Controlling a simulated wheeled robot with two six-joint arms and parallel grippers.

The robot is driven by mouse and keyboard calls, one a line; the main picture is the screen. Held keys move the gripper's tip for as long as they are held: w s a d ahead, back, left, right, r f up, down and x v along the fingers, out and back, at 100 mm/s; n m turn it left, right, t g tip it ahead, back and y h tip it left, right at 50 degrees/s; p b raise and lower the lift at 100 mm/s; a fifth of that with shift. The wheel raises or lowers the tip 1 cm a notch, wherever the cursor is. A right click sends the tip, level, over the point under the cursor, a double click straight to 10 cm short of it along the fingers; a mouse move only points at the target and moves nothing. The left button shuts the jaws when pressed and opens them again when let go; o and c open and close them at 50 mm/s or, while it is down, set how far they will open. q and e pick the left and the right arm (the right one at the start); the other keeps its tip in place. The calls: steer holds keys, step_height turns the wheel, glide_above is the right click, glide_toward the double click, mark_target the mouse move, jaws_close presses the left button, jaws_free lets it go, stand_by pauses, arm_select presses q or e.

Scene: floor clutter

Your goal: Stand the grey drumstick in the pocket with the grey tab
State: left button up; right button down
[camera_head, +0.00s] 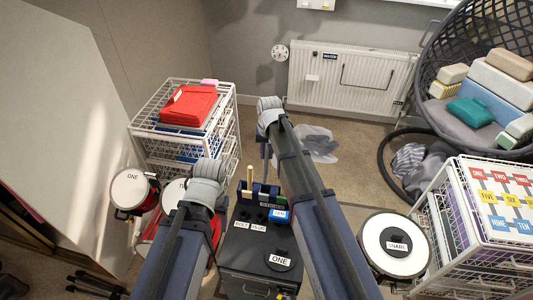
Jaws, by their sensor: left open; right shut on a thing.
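A dark blue holder with pockets (266,188) stands on a black cabinet top (252,243) between my arms. A pale wooden stick (250,178) stands upright at its left end. I cannot make out a grey tab on the pockets. My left gripper (208,173) is left of the holder, open, with its fingers mostly hidden by its wrist. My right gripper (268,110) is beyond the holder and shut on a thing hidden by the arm. I cannot make out the grey drumstick.
A blue labelled block (278,215) and white labels lie on the cabinet. A wire rack with a red case (188,106) stands left. Drums stand on both sides, one (128,189) left and one (393,246) right. Another wire rack (470,225) is right.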

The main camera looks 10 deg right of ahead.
step_height(320, 180, down, 11)
steer(key=b, duration=1.1)
steer(key=shift+f, duration=0.15)
steer(key=c, duration=0.7)
jaws_free()
steer(key=shift+o, duration=0.2)
step_height(320, 180, up, 8)
steer(key=s+p, duration=0.1)
steer(key=p, duration=0.7)
steer(key=shift+d+f, duration=0.1)
steer(key=shift+f, duration=0.05)
